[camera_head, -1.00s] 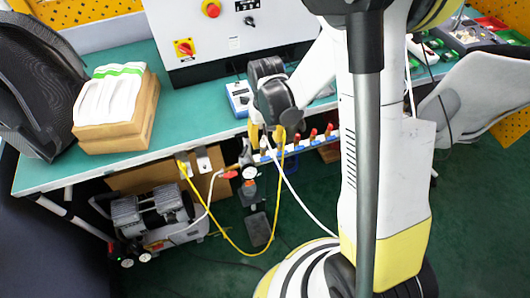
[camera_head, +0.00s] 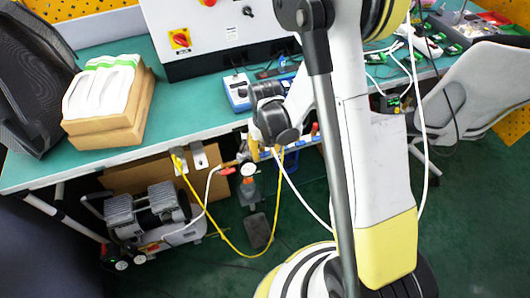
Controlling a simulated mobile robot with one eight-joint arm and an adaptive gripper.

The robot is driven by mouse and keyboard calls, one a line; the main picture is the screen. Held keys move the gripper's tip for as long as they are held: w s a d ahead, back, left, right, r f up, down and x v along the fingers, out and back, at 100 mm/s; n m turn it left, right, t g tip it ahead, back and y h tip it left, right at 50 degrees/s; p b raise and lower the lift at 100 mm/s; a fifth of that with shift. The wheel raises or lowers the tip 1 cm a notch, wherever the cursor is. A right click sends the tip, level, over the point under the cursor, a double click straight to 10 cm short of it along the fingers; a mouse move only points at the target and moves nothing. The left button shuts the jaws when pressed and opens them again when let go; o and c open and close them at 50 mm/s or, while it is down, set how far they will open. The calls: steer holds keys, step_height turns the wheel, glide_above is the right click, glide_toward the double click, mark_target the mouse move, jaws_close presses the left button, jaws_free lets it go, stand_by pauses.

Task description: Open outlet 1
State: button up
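The outlet manifold (camera_head: 304,141), a blue-and-white strip under the table's front edge, shows only in part. My arm covers most of it, including most of its small red handles, so I cannot make out outlet 1 or how its handle stands. To its left are a red handle (camera_head: 228,170) and a round white gauge (camera_head: 248,170). My arm comes down in front of the manifold, with its dark joint (camera_head: 272,118) at the table edge.
A green-topped table (camera_head: 120,165) carries a cardboard box (camera_head: 110,125), a control panel (camera_head: 205,40) and a blue meter (camera_head: 237,92). An air compressor (camera_head: 160,215) stands below. A yellow hose (camera_head: 215,225) and a white hose hang near the manifold. A grey chair (camera_head: 470,95) is at right.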

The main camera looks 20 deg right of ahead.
steer(key=c, duration=0.5)
steer(key=shift+d+y, duration=0.1)
steer(key=shift+y, duration=0.7)
steer(key=o, duration=0.9)
steer(key=shift+o, duration=0.2)
